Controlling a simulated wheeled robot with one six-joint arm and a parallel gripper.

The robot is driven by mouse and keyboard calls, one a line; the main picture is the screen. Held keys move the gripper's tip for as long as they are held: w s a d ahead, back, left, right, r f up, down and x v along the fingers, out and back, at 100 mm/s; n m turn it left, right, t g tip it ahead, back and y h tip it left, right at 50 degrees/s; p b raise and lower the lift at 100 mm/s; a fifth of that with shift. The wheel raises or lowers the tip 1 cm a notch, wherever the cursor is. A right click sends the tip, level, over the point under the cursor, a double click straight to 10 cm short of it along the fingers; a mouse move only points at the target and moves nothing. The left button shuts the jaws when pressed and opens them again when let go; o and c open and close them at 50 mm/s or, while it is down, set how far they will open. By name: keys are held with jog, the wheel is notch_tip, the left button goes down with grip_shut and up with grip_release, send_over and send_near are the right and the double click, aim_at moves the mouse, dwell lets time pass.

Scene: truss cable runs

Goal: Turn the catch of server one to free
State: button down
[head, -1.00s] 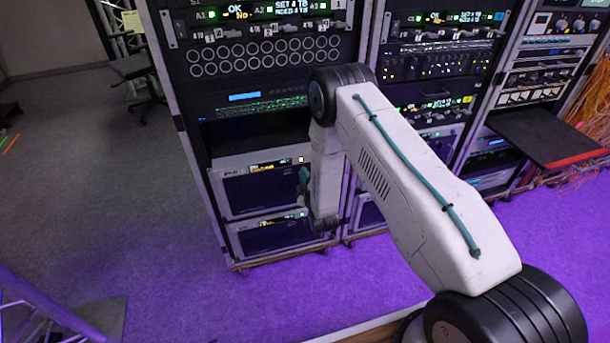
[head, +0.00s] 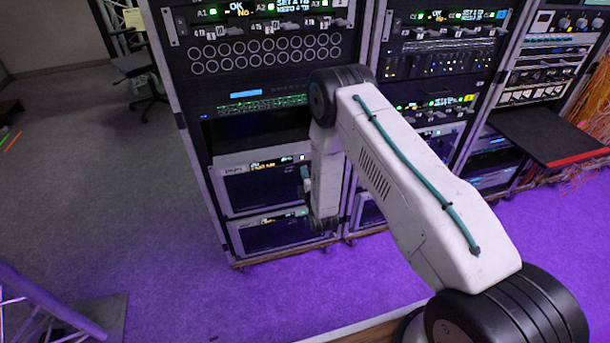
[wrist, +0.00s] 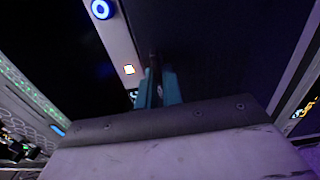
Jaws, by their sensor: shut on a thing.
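A silver-framed server (head: 231,170) with a dark front sits low in the left rack, with another of the same kind below it. I cannot read which is numbered one. My gripper (head: 305,176) is at the upper server's right side, partly behind my own arm. In the wrist view my gripper's teal fingers (wrist: 158,88) are close together, shut on a small dark catch (wrist: 153,64) against the server front. The fingers hide most of the catch, so its angle is unclear.
A similar server (head: 270,233) stands directly below. Perforated and lit panels (head: 265,52) fill the rack above. A black shelf (head: 545,138) with a red edge juts out at right. A truss (head: 45,305) lies at lower left; purple floor in front is clear.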

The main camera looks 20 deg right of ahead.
dwell(0.3)
jog(key=c, duration=1.6)
grip_release()
jog(key=shift+o, duration=0.2)
jog(key=shift+s, duration=0.15)
jog(key=s, duration=0.7)
jog(key=shift+s, duration=0.3)
